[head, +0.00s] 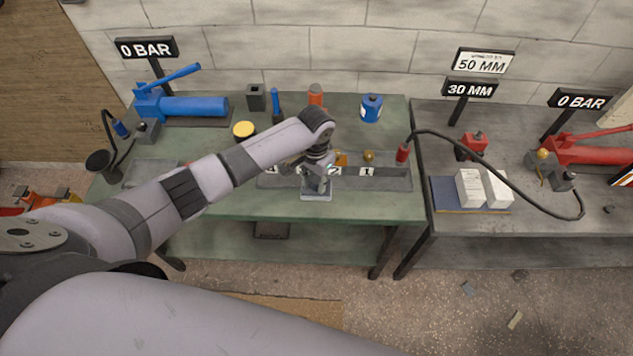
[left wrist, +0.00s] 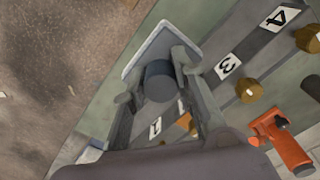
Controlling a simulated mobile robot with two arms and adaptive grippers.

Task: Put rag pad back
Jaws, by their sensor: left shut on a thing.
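The rag pad (head: 316,196) is a flat, pale grey plate at the front edge of the green bench. In the left wrist view the pad (left wrist: 180,34) shows with a dark round knob (left wrist: 160,80) standing on it. My left gripper (head: 318,182) is over the pad, with its fingers around the knob; the gripper also shows in the left wrist view (left wrist: 158,72). I cannot tell whether the pad touches the bench. My right gripper is not in view.
A grey tray (head: 400,182) with number labels and brass pieces lies just behind the pad. Farther back stand a blue pump (head: 190,106), a yellow-topped tin (head: 244,130) and a blue can (head: 371,108). A black hose (head: 500,172) crosses to the right bench.

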